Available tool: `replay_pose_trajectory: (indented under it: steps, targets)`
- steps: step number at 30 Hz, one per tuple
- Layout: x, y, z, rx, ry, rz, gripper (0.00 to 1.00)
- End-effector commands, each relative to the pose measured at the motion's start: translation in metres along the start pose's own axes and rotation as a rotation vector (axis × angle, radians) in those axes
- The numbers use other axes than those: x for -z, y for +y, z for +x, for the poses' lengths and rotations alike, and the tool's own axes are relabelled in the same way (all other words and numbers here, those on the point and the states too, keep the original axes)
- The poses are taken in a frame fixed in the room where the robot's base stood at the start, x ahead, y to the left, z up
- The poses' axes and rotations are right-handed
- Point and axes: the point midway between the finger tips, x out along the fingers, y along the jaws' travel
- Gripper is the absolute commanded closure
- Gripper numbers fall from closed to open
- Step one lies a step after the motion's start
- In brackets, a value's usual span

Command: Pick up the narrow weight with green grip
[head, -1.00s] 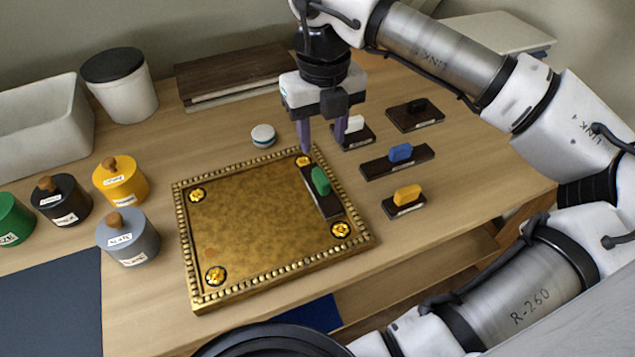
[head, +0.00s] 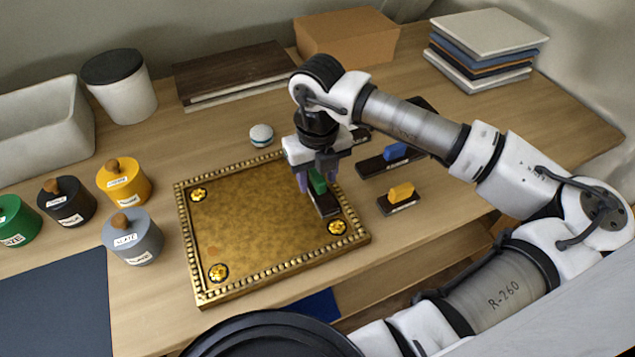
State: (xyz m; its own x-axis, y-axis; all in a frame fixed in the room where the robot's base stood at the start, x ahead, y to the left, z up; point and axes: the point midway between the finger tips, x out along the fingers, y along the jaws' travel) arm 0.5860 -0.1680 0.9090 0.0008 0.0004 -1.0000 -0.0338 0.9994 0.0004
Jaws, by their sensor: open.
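The narrow weight with green grip (head: 326,206) is a dark flat bar with a green block on top. It lies along the right edge of the gilt tray (head: 255,277). My gripper (head: 318,187) points down over it, open, with its purple fingers on either side of the green grip (head: 317,182). The gripper hides the far part of the weight. I cannot tell whether the fingers touch the grip.
Weights with blue (head: 395,152) and yellow (head: 401,192) grips stand right of the tray. A white round object (head: 261,135) sits behind it. Yellow (head: 124,184) and grey (head: 133,238) jars stand at left. A cardboard box (head: 347,36) and stacked books (head: 487,48) are at the back.

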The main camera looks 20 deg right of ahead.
Motion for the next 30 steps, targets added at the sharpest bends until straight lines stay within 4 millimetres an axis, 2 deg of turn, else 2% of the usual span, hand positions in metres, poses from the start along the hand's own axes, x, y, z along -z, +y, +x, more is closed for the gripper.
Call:
replay_pose_trajectory:
  steps: [2, 12, 23, 30]
  targets:
    - [0.000, 0.000, 0.000, 0.000, 0.000, 0.000, 0.56]
    - [0.000, 0.000, 0.000, 0.000, 0.000, 0.000, 1.00]
    - [0.000, 0.000, -0.002, 0.000, -0.001, 0.000, 1.00]
    - [-0.001, -0.001, -0.020, 0.003, -0.003, 0.001, 1.00]
